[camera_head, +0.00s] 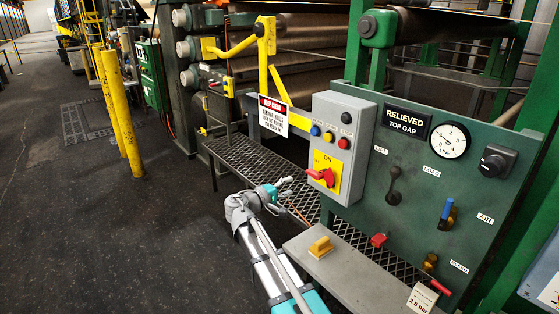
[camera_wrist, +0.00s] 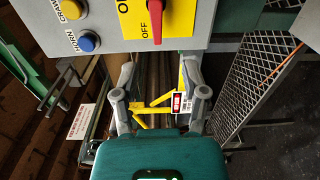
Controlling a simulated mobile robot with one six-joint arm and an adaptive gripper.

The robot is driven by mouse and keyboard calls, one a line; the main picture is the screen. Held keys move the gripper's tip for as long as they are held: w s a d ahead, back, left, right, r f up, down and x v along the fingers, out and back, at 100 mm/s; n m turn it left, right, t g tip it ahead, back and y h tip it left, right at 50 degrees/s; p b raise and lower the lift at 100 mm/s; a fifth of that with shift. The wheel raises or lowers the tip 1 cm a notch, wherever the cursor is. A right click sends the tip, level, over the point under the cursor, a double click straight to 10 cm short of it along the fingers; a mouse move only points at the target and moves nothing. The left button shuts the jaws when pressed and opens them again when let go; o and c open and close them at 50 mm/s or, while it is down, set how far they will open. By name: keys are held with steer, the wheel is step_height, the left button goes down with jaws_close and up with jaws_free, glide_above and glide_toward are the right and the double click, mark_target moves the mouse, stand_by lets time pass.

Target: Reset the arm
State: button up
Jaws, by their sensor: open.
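My gripper (camera_head: 284,187) is open and empty, in front of and below the grey control box. My arm reaches up to it from the bottom of the head view. In the wrist view my gripper (camera_wrist: 159,72) shows its two fingers spread apart with nothing between them. The grey control box (camera_head: 325,113) carries a red rotary switch (camera_head: 321,177) on a yellow ON/OFF plate. The red switch (camera_wrist: 155,20) is at the top of the wrist view, beyond the fingers and not held.
The green panel (camera_head: 432,175) bears levers, valves and a gauge. A mesh step (camera_head: 240,160) lies behind my gripper. Yellow posts (camera_head: 121,115) stand left; the dark floor between is clear.

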steer(key=s+d+f+m+g+y+p, duration=0.2)
steer(key=s+d+f+m+g+y, duration=0.35)
steer(key=s+d+f, duration=0.55)
steer(key=s+f+m+g+y+p, duration=0.1)
steer(key=s+f+g+y+p, duration=0.1)
steer(key=s+g+y, duration=0.3)
steer(key=shift+s+a+f+m+y, duration=0.35)
steer(key=shift+s+y, duration=1.6)
steer(key=shift+s, duration=1.95)
